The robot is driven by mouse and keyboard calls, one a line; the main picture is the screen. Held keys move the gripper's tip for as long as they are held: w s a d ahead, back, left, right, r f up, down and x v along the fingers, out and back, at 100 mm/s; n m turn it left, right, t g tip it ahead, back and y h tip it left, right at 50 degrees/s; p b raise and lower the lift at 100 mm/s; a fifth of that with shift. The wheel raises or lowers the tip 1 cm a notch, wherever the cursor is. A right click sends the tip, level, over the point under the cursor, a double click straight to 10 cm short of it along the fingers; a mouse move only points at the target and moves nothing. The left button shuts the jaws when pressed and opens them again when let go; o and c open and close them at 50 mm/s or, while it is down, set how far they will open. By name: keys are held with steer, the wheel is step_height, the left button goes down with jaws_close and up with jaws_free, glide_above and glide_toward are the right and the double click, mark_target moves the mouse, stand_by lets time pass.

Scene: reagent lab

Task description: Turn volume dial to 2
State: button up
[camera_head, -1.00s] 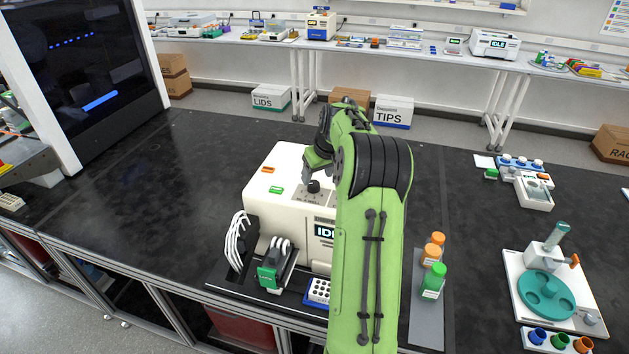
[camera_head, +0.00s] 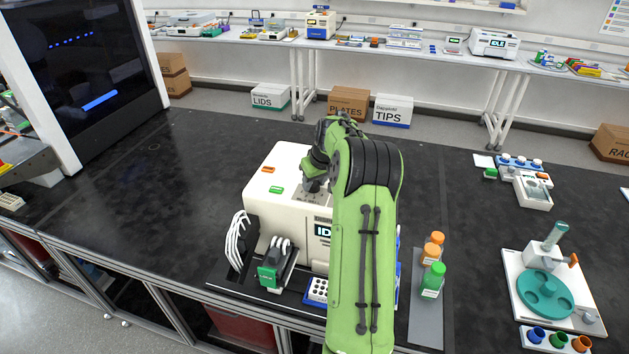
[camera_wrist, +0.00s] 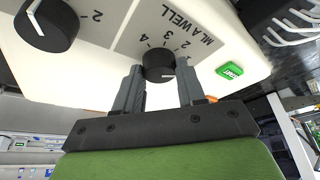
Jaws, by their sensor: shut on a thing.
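The white dispenser machine (camera_head: 262,215) stands on the black bench, its display partly covered by my arm. Its volume dial (camera_wrist: 158,66) is a small black knob on the top face, beside the "ML A WELL" lettering and printed numbers, of which 2, 3 and 4 show in the wrist view. My gripper (camera_wrist: 160,70) is shut on this dial, one finger on each side. I cannot tell where the dial's pointer stands. In the head view my gripper (camera_head: 313,186) hides the dial.
A larger black dial (camera_wrist: 46,24) with a white pointer line sits nearby on the same face. A green button (camera_wrist: 230,71) lies beside the volume dial.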

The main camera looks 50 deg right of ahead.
steer(key=n+y+p, duration=0.1)
steer(key=n, duration=0.1)
steer(key=n+y+p, duration=0.1)
steer(key=n+p, duration=0.1)
steer(key=n, duration=0.1)
steer(key=shift+d+r, duration=0.1)
steer(key=shift+d, duration=0.05)
steer(key=shift+d+n+y+p, duration=0.1)
steer(key=shift+n+y+p, duration=0.5)
steer(key=shift+n, duration=0.7)
steer(key=o, duration=1)
steer(key=v, duration=1.5)
steer(key=shift+r, duration=0.35)
